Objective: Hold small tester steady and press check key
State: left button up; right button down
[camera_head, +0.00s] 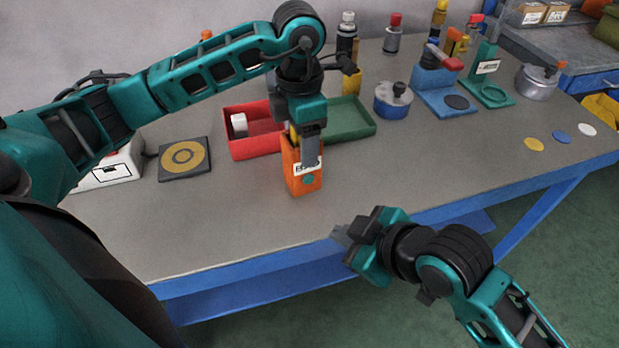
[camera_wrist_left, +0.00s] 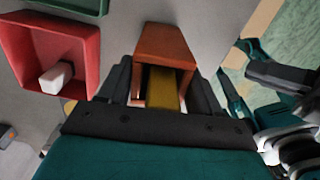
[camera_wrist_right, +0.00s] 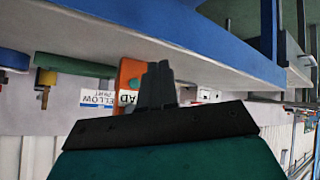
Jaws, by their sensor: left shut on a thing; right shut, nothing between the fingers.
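The small tester is an orange box (camera_head: 295,180) with a white label and a round green key (camera_head: 308,179) on its front face. It stands upright on the bench near the front edge. My left gripper (camera_head: 306,150) is shut on it from above, and one finger covers part of its front. In the left wrist view the orange box (camera_wrist_left: 165,42) sits between the fingers, with a yellow part inside. My right gripper (camera_head: 343,236) is shut and empty at the bench's front edge, apart from the tester. In the right wrist view its fingers partly cover the orange box (camera_wrist_right: 130,72).
A red tray (camera_head: 245,149) with a white block and a green tray (camera_head: 360,122) lie behind the tester.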

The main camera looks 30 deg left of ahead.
jog(key=shift+w+a, duration=0.85)
jog(key=shift+a, duration=0.35)
jog(key=shift+w+a, duration=0.8)
jog(key=shift+a, duration=0.45)
jog(key=shift+w+a, duration=0.85)
jog(key=shift+a, duration=0.35)
jog(key=shift+w+a, duration=0.1)
jog(key=shift+w+a, duration=0.15)
jog(key=shift+a, duration=0.1)
jog(key=shift+w+a, duration=0.25)
jog(key=shift+a, duration=0.15)
jog(key=shift+d, duration=0.1)
dwell(0.3)
jog(key=shift+s+d, duration=0.5)
jog(key=shift+d, duration=0.2)
jog(key=shift+d, duration=0.1)
jog(key=shift+s+d, duration=0.75)
jog(key=shift+d, duration=0.25)
jog(key=shift+s+d, duration=0.7)
jog(key=shift+d, duration=0.25)
